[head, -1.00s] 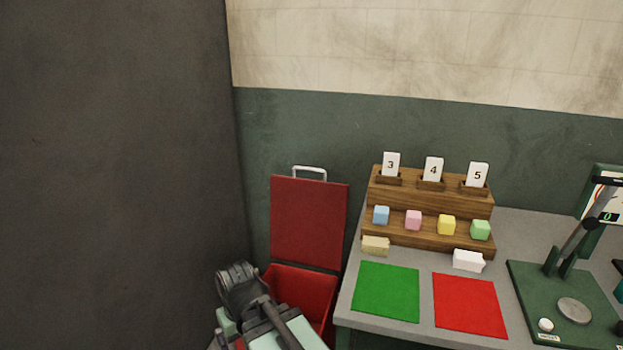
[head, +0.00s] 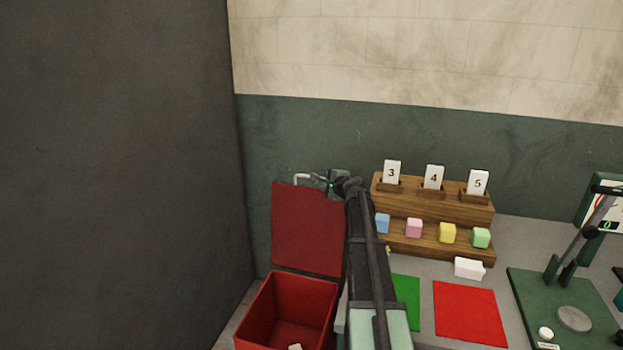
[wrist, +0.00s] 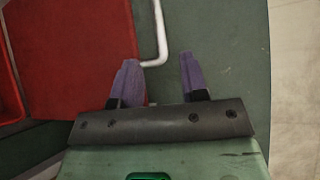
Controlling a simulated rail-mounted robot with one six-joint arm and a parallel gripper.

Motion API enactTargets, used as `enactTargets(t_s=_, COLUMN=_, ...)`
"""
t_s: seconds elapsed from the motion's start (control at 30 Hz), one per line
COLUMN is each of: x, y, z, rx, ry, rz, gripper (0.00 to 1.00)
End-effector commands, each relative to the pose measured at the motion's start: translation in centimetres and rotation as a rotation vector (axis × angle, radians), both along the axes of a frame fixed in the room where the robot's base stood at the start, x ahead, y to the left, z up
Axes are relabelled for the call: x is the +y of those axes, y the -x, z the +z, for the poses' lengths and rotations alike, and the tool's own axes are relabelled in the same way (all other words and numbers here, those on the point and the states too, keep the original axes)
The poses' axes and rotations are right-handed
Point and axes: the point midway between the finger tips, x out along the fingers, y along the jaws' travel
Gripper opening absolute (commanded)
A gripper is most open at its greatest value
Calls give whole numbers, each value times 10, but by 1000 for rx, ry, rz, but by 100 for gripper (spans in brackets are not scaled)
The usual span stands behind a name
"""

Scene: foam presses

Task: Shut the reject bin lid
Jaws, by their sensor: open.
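My gripper (head: 318,178) is at the lid's top right corner, beside the handle. In the wrist view, my gripper (wrist: 160,75) has its two purple fingers apart with nothing between them. The handle (wrist: 160,35) shows just beyond the left finger, and the lid (wrist: 75,55) lies to the left. I cannot tell whether a finger touches the lid.
A small pale object (head: 295,346) lies in the bin. The bench right of my arm holds a wooden rack (head: 430,200) with coloured blocks and number cards, a green mat (head: 406,300), a red mat (head: 469,312) and a green press (head: 565,290). A dark panel fills the left.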

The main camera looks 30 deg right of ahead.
Motion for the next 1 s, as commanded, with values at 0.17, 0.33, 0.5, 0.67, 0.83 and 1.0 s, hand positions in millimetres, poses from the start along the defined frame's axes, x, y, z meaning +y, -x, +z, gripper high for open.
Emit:
enactTargets(t_s=0.17, x=1, y=-7, z=-3, rx=3, ry=2, rz=5, gripper=40)
enactTargets(t_s=0.33, x=-2, y=-36, z=-13, rx=4, ry=3, rz=9, gripper=40)
enactTargets(t_s=0.5, x=-6, y=-76, z=-25, rx=5, ry=6, rz=8, gripper=40)
enactTargets(t_s=0.67, x=-7, y=-101, z=-30, rx=5, ry=4, rz=8, gripper=40)
enactTargets(t_s=0.83, x=-6, y=-104, z=-29, rx=5, ry=5, rz=7, gripper=40)
enactTargets(t_s=1.0, x=-6, y=-104, z=-29, rx=6, ry=4, rz=8, gripper=29)
